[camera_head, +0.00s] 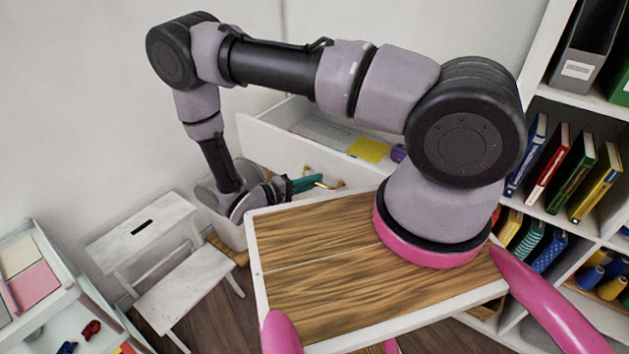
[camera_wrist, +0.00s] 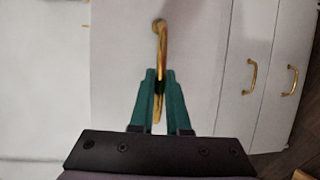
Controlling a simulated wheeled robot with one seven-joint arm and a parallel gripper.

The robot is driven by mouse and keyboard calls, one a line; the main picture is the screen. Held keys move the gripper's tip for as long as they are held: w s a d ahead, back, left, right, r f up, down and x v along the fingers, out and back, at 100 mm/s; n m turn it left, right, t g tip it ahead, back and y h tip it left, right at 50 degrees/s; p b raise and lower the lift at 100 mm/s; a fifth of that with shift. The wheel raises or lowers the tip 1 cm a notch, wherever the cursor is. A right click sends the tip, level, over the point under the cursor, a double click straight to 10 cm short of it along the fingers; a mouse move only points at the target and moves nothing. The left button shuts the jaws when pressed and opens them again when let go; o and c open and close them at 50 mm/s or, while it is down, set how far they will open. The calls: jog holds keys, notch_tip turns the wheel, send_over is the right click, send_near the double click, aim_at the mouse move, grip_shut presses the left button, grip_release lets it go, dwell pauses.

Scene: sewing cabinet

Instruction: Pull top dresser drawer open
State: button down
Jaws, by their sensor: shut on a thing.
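The top drawer (camera_head: 262,142) is white and stands pulled out, with its inside showing in the head view. Its front panel also fills the middle of the wrist view (camera_wrist: 118,60). My gripper (camera_head: 306,183) is at the drawer front with its green fingers closed on the gold handle (camera_head: 330,185). In the wrist view, the fingers of my gripper (camera_wrist: 160,88) pinch the handle (camera_wrist: 161,40), which sticks out above and below them. My arm and the wooden top in front hide part of the drawer front.
A yellow note (camera_head: 368,150) and a purple item (camera_head: 398,154) lie in the drawer. Two more gold handles (camera_wrist: 252,76) (camera_wrist: 291,80) are on neighbouring white fronts. A white step stool (camera_head: 165,255) stands at left and a bookshelf (camera_head: 590,110) at right. A grey bin (camera_head: 228,232) is below my wrist.

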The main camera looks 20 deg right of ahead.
jog(key=c, duration=0.9)
grip_release()
jog(key=shift+a, duration=0.1)
jog(key=v, duration=1)
jog(key=shift+a, duration=0.3)
